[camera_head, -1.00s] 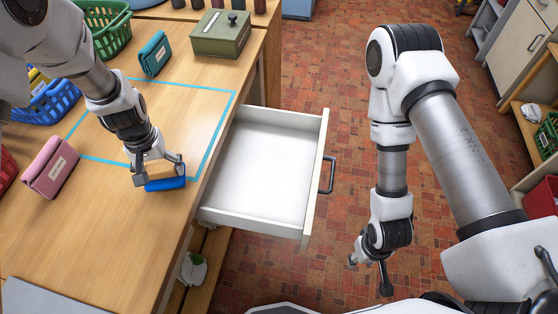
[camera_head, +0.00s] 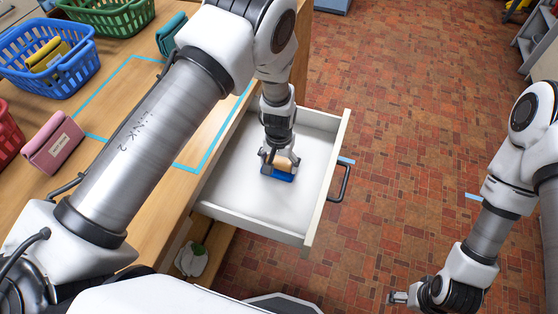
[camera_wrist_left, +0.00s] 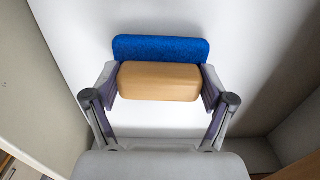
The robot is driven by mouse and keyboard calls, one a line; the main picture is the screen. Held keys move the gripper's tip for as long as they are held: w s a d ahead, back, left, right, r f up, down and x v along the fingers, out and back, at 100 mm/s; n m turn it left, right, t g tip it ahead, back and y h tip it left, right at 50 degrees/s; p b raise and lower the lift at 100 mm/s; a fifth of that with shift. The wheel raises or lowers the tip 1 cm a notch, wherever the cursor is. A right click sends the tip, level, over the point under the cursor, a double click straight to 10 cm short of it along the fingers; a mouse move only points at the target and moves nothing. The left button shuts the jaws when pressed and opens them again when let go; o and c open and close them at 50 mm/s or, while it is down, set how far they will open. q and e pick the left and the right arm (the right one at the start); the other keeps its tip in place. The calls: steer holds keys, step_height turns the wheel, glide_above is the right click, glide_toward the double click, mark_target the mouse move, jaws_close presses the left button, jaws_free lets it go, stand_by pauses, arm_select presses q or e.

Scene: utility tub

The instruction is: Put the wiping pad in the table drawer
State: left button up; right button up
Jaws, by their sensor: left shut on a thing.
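The wiping pad has a tan block on top and a blue pad below. In the head view the wiping pad (camera_head: 283,172) is inside the open white table drawer (camera_head: 235,205). My left gripper (camera_head: 281,162) is shut on its tan block from above. The left wrist view shows the wiping pad (camera_wrist_left: 160,80) between both fingers (camera_wrist_left: 160,85), over the white drawer floor (camera_wrist_left: 240,25). I cannot tell whether the pad touches the floor. My right gripper (camera_head: 398,297) is low over the brick floor at the lower right, too small to tell if open.
The drawer handle (camera_head: 340,184) faces right. On the wooden table are a pink case (camera_head: 52,143), a teal case (camera_head: 171,33), a blue basket (camera_head: 45,60), a green basket (camera_head: 108,14) and a red basket (camera_head: 10,130). The brick floor right of the drawer is mostly free.

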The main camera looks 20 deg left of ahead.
mark_target(278, 161)
arm_select(q)
steer(key=shift+s+a+f, duration=0.1)
steer(key=o, duration=1.1)
steer(key=shift+c, duration=0.2)
steer(key=shift+r, duration=0.4)
step_height(278, 161, up, 12)
steer(key=b, duration=0.1)
steer(key=shift+f+b, duration=0.15)
steer(key=shift+b, duration=0.15)
